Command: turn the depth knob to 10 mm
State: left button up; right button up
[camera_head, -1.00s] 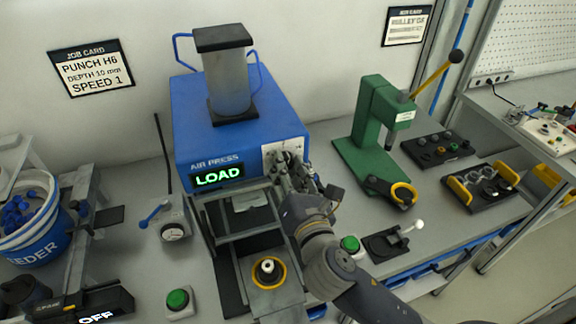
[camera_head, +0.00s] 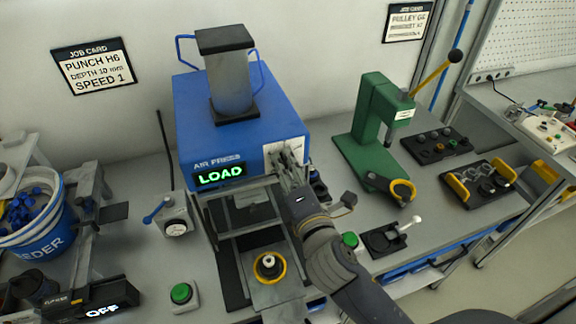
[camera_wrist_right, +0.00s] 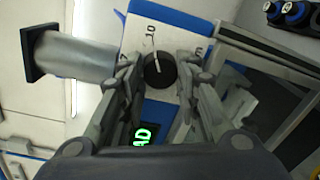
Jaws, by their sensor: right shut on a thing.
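The blue air press (camera_head: 235,135) stands in the middle with a lit "LOAD" display (camera_head: 219,175). A pale panel (camera_head: 287,150) is on its front right; my right gripper hides most of it in the head view. In the right wrist view the depth knob (camera_wrist_right: 159,70) is dark and round with a white pointer line. A "10" mark shows on the panel (camera_wrist_right: 150,32) near it. My right gripper (camera_head: 290,172) is at the panel, its two fingers on either side of the knob, shut on it. A job card (camera_head: 93,67) reads "DEPTH 10 mm". My left gripper is not in view.
A green hand press (camera_head: 372,135) with a yellow lever stands right of the air press. A blue feeder bucket (camera_head: 40,235) is at the left.

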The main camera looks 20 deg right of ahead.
dwell(0.3)
jog(key=o, duration=1.1)
jog(key=s, duration=1.2)
jog(key=shift+d+r, duration=0.1)
jog(key=shift+r, duration=0.25)
jog(key=shift+f+m, duration=0.1)
jog(key=shift+m, duration=0.2)
